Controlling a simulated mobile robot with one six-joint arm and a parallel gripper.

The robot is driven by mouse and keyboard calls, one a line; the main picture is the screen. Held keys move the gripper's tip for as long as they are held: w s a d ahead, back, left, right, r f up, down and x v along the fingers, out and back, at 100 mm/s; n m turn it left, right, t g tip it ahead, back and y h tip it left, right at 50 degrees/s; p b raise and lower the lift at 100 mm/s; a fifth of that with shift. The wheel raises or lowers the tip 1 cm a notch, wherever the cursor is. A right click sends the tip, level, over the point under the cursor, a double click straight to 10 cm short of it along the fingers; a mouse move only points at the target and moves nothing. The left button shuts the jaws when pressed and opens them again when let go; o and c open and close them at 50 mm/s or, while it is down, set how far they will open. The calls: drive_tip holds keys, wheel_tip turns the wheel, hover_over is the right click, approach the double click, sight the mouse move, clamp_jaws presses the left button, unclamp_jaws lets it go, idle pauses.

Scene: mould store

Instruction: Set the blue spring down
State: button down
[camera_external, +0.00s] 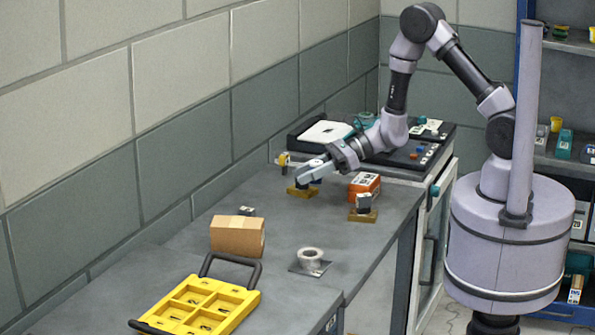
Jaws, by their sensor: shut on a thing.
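My gripper (300,178) is at the end of the arm, which reaches left over the grey workbench (335,225) toward the wall. Its jaws are shut on the blue spring, which is too small and too covered by the fingers to make out clearly. The gripper is low, just above or at a small brass-coloured block (302,192) on the bench. I cannot tell whether the spring touches the block.
An orange box (364,184) and a second brass-coloured block (362,215) with a dark piece on it stand right of the gripper. A cardboard box (237,236), a tape roll (310,258) and a yellow tray (200,305) are nearer. A black-edged tray (405,160) lies behind.

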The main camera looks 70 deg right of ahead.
drive_tip(key=s+d+r+n+g+y, duration=0.2)
drive_tip(key=s+d+n, duration=0.1)
drive_tip(key=s+d, duration=0.55)
wheel_tip(320, 180, up, 2)
drive_tip(key=m+t+h, duration=0.2)
drive_tip(key=m, duration=0.1)
hover_over(325, 181)
drive_tip(key=shift+m+h, duration=0.3)
drive_tip(key=shift+h, duration=0.1)
wheel_tip(325, 181, down, 9)
drive_tip(key=b, duration=0.4)
drive_tip(key=shift+f, duration=0.15)
drive_tip(key=shift+f+b, duration=0.5)
drive_tip(key=shift+f, duration=0.15)
drive_tip(key=c, duration=1.1)
unclamp_jaws()
drive_tip(key=shift+o, duration=0.2)
